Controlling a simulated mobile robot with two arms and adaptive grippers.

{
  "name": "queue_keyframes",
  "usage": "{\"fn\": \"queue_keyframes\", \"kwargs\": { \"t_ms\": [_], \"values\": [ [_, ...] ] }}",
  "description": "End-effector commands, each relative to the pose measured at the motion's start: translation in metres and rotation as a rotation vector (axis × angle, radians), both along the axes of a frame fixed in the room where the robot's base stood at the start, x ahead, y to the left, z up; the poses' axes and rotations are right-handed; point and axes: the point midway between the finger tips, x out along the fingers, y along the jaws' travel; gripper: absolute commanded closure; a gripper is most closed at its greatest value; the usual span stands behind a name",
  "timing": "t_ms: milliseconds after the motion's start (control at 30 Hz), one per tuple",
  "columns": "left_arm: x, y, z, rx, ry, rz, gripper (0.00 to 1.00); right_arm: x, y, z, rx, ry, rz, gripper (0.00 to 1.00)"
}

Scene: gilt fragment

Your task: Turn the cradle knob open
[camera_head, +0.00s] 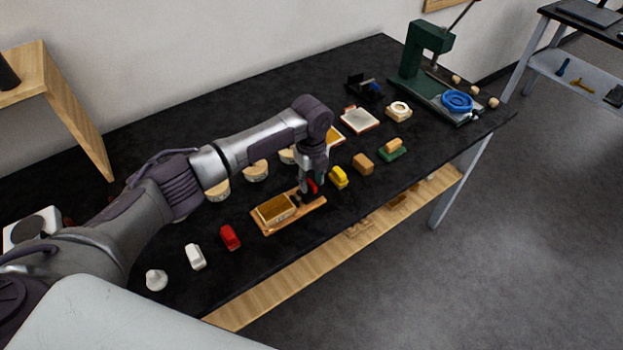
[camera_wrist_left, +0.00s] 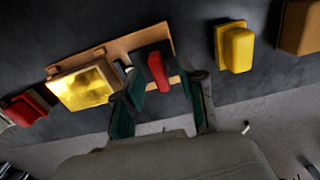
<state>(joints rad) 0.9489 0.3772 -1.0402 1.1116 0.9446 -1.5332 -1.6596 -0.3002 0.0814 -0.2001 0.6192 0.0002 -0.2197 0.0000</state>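The cradle is a wooden board (camera_head: 263,229) with a shiny gold framed piece (camera_head: 276,209) at its left part. A red knob (camera_wrist_left: 158,72) stands at its right part, and a bit of it shows in the head view (camera_head: 312,186). My left gripper (camera_head: 309,187) points down over the right end of the board. In the left wrist view my gripper (camera_wrist_left: 162,92) is open, with one green-padded finger on each side of the red knob. I see a gap on both sides, and contact cannot be told.
A yellow block (camera_head: 339,177) stands close right of the cradle, and a red block (camera_head: 230,237) stands to its left. Round pale pieces (camera_head: 255,171) lie behind. A green press (camera_head: 423,62) stands at the far right of the black table (camera_head: 300,262).

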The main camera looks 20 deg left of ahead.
Motion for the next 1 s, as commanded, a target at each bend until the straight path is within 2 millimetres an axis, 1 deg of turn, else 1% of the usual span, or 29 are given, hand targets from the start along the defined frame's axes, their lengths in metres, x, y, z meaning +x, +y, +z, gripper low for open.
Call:
{"fn": "queue_keyframes", "kwargs": {
  "t_ms": [67, 167, 500, 600, 700, 800, 1000],
  "values": [
    [0.0, 0.0, 0.004, -0.001, -0.001, 0.0, 0.6, 0.0, 0.0, 0.0, 0.0, 0.0, 0.0, 0.6],
    [0.001, 0.0, 0.016, -0.001, -0.003, 0.0, 0.6, 0.0, 0.0, 0.0, 0.0, 0.0, 0.0, 0.6],
    [0.001, 0.0, 0.087, -0.002, -0.004, -0.001, 0.6, 0.0, 0.001, 0.0, 0.001, -0.001, 0.0, 0.6],
    [0.001, 0.0, 0.103, -0.001, -0.003, -0.001, 0.6, 0.0, 0.001, 0.0, 0.001, -0.001, 0.0, 0.6],
    [0.001, 0.0, 0.113, -0.001, -0.003, 0.0, 0.6, 0.001, 0.001, 0.0, 0.001, -0.001, 0.0, 0.6],
    [0.0, 0.0, 0.119, -0.001, -0.001, 0.0, 0.6, 0.001, 0.001, 0.0, 0.001, -0.001, 0.0, 0.6],
    [0.0, 0.0, 0.12, -0.001, -0.001, 0.0, 0.6, 0.001, 0.001, 0.0, 0.001, -0.001, 0.0, 0.6]
  ]
}}
